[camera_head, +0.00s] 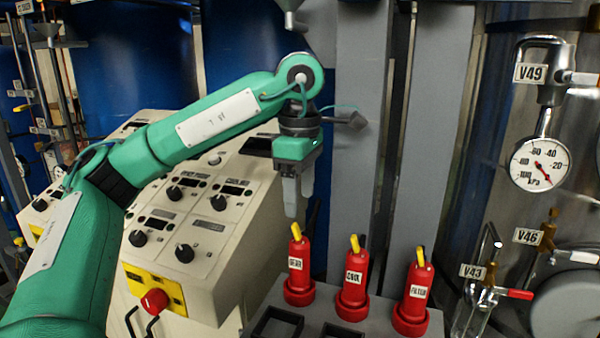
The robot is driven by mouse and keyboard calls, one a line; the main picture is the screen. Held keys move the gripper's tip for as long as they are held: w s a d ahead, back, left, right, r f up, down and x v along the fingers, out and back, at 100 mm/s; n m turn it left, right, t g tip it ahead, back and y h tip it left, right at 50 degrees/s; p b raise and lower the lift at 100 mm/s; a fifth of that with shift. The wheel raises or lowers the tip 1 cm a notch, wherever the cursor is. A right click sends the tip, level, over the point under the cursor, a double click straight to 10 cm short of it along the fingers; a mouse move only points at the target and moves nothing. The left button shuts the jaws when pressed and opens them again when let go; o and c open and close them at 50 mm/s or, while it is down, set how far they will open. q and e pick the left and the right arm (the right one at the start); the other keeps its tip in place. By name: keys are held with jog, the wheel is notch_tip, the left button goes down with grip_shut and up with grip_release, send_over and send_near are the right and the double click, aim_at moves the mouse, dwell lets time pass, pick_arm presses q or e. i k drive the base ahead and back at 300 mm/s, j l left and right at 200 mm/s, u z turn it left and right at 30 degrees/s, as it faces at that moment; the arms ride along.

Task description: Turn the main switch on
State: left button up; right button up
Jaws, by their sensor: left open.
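A red round knob (154,301) sits on a yellow plate (137,281) low on the front of the cream control console; it looks like the main switch, but I cannot read a label on it. Its on or off position is too small to tell. My left gripper (298,200) points down in the middle of the view, open and empty. It hangs above and right of the red knob, beside the console's right side and above a red labelled handle, apart from both. My right gripper is not in view.
The cream console (230,262) has several black dials and small displays. Red handles with yellow tips, one of them in the middle (353,290), stand on a grey box to the right. A steel vessel with a pressure gauge (539,163) and valves fills the right side.

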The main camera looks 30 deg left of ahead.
aim_at(155, 301)
jog(key=k+l, duration=0.2)
jog(key=k, duration=0.3)
jog(key=k+l, duration=0.15)
jog(key=k, duration=0.35)
jog(key=k+l, duration=0.2)
jog(key=k, duration=0.25)
